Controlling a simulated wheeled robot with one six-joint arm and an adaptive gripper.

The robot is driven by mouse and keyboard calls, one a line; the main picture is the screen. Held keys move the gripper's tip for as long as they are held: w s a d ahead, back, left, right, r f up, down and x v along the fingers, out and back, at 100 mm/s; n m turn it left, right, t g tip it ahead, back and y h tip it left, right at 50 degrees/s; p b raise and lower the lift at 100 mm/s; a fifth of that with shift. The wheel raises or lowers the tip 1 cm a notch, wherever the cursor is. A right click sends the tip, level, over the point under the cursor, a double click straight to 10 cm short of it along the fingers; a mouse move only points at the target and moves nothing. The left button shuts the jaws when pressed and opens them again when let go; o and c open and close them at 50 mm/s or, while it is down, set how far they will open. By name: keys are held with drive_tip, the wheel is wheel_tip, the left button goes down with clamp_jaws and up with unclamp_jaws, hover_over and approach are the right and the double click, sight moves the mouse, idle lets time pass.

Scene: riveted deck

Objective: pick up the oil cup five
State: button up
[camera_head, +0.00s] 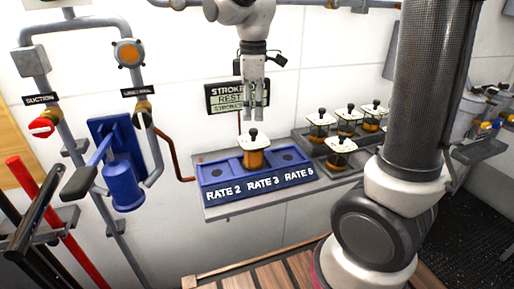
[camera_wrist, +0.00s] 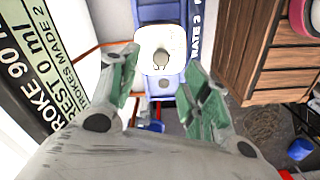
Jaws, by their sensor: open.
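One oil cup (camera_head: 254,150), with a pale square lid, black knob and amber oil, stands upright in the middle RATE 3 place of the blue stand (camera_head: 215,172). The RATE 2 and RATE 5 places are empty. Several similar cups stand in the grey tray (camera_head: 316,161) to the right, one of them at the front (camera_head: 341,151). No number is readable on any cup, so I cannot tell which is five. My gripper (camera_head: 256,117) is open and empty, pointing down above the middle cup, apart from it. In the wrist view the cup's lid (camera_wrist: 161,60) shows between and beyond the fingers.
A display panel (camera_head: 226,98) reading STROKE and REST is on the wall close behind my gripper. A blue pump with a lever (camera_head: 122,170) and pipes stand at left. A shelf with containers (camera_head: 478,147) is at right. A slatted wooden surface (camera_head: 270,276) lies below.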

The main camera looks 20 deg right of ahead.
sight(254, 130)
drive_tip(key=shift+s+f+n, duration=0.1)
drive_tip(key=shift+f+n, duration=0.1)
drive_tip(key=shift+n, duration=0.4)
wheel_tip(254, 130, down, 8)
drive_tip(key=shift+r, duration=0.25)
drive_tip(key=shift+c, duration=0.4)
clamp_jaws()
